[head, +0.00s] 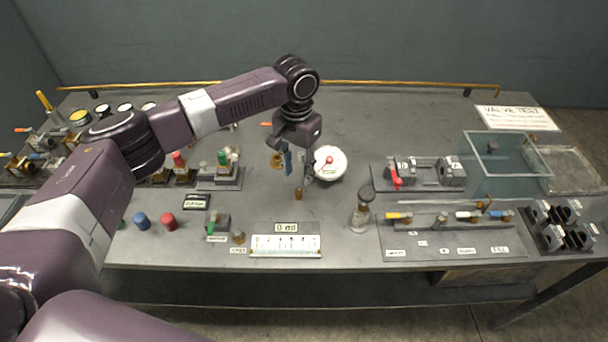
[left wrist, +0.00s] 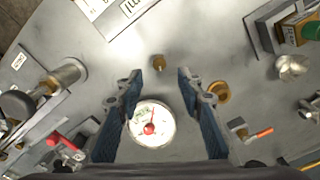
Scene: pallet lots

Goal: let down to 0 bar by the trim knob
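My left gripper (head: 297,176) hangs fingers down over the middle of the bench, beside the dial gauge. In the left wrist view its two blue fingers (left wrist: 160,85) stand apart with nothing between them. A small brass knob (head: 298,193) stands on the bench just below and in front of the fingertips. In the left wrist view the knob (left wrist: 158,62) lies just beyond the gap between them; no label on it shows. The round white gauge (head: 329,163) has a red hub and also shows in the left wrist view (left wrist: 152,123). Its reading is too small to tell. My right gripper is out of view.
A glass-bodied piece with a dark knob (head: 361,215) stands to the right of the brass knob. A white scale strip (head: 285,246) and a "0 ml" sign (head: 288,227) lie in front. A red-handled valve (head: 397,178) and a clear tank (head: 500,160) are farther right.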

